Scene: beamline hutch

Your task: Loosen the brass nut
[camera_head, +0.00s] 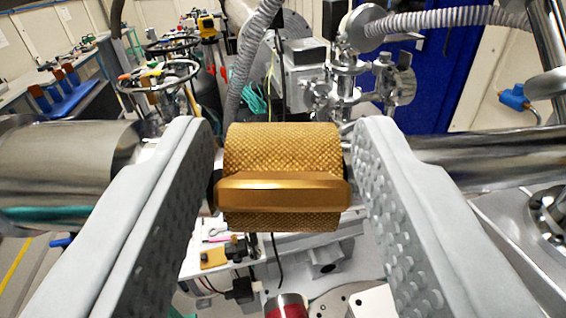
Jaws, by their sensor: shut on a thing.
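The brass nut (283,150) is a knurled gold cylinder with a smooth raised band across its front, in the middle of the camera_head view. It lies across the picture, in line with steel pipes on both sides. My gripper (283,175) has its two grey dimpled fingers at the left and right ends of the nut and is shut on it. The exact contact at the fingertips is partly hidden by the fingers.
A wide steel pipe (65,165) runs in from the left and a thinner steel pipe (490,152) from the right. Steel valve fittings (350,75) and a ribbed hose (445,20) stand behind. A red-topped cylinder (287,306) is below.

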